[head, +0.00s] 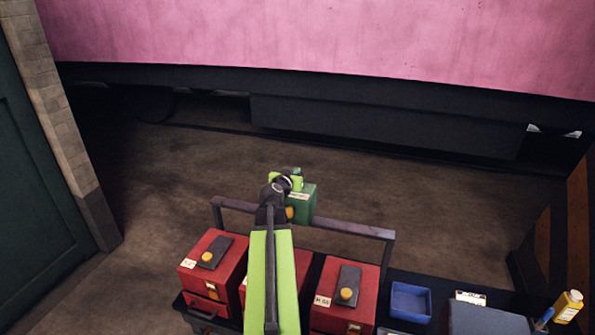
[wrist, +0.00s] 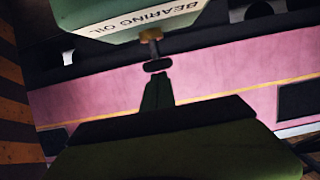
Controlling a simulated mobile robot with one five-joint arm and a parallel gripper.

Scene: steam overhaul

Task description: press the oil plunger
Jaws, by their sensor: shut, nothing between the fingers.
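The green bearing oil container (head: 305,201) stands just beyond the red boxes, partly hidden by my arm. In the wrist view the oil container (wrist: 125,15) fills the top, its label upside down. The oil plunger (wrist: 158,65) shows there as a dark knob on a short stem below a brass-coloured collar. My gripper (wrist: 157,84) is shut and empty. Its tips line up with the knob, very close below it in the picture; I cannot tell whether they touch. In the head view my arm hides the fingertips.
Red boxes with yellow knobs (head: 345,293) stand on the dark bench or cart in front. A dark rail (head: 345,227) runs behind them. A blue tray (head: 411,301) and a yellow bottle (head: 568,305) are at right. Beyond lies open floor, then a large pink body.

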